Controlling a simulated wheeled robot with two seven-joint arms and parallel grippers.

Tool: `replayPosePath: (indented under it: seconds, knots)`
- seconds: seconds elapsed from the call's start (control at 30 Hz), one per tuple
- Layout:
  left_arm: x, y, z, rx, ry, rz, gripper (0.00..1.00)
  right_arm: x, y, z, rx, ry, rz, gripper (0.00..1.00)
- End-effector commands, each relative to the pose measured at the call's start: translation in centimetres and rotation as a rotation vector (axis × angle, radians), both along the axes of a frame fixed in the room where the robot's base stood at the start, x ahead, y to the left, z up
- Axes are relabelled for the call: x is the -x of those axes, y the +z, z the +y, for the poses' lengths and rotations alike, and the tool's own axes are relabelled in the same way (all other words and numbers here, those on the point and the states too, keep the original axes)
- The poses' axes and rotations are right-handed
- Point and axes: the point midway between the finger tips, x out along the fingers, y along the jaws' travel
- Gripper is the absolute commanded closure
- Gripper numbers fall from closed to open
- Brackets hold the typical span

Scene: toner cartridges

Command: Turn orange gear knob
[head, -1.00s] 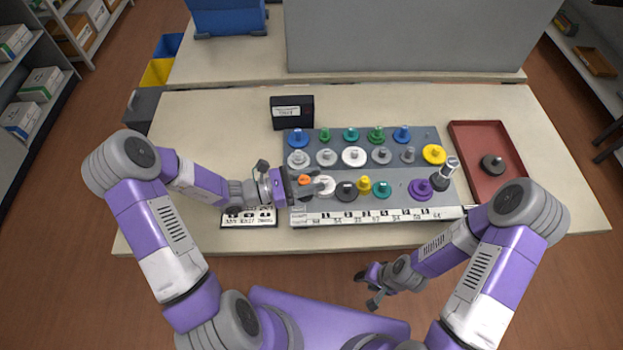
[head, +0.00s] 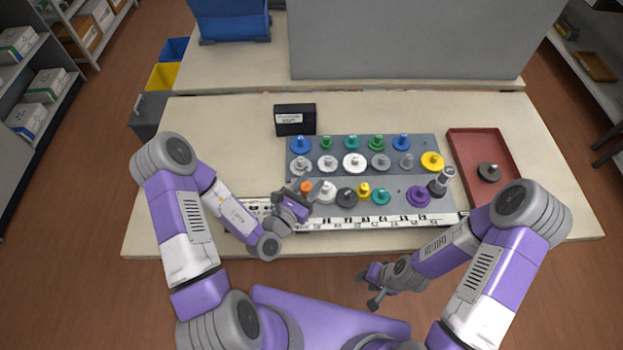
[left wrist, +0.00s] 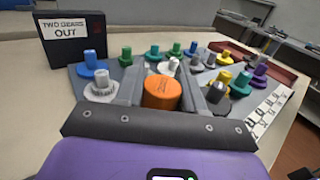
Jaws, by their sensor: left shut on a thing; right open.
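The orange gear knob (left wrist: 162,92) sits between the fingers of my left gripper (left wrist: 160,85) in the left wrist view. In the head view only a small orange patch of the knob (head: 306,187) shows at the left end of the front row of the grey board. My left gripper (head: 303,192) is shut on the knob, coming from the front left. The lower part of the knob is hidden by the gripper. My right gripper (head: 370,287) is open and empty, in front of the table.
The grey gear board (head: 400,170) carries several coloured gears in rows, with a number strip (head: 380,222) along its front. A black display (head: 295,119), reading "TWO GEARS OUT" in the wrist view, stands behind it. A red tray (head: 478,142) holding a dark gear (head: 489,173) lies to the right.

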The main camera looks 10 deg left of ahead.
Motion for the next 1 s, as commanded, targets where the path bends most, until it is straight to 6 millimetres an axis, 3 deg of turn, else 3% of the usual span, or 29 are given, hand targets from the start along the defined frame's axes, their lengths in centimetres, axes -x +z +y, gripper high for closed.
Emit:
replayPosePath:
  seconds: [0.03, 0.5, 1.0]
  knots:
    - [0.1, 0.4, -0.2, 0.006, 0.039, 0.009, 0.92, 0.0, 1.2, 0.0, 0.0, 0.0, 0.0, 0.57]
    - [0.0, 0.4, 0.7, 0.005, 0.42, 0.009, 0.92, 0.0, 7.6, 0.0, 0.0, 0.0, 0.0, 0.57]
    - [0.0, 0.4, 1.3, 0.001, 0.675, 0.001, 0.92, 0.0, 13.8, 0.0, 0.0, 0.0, 0.0, 0.57]
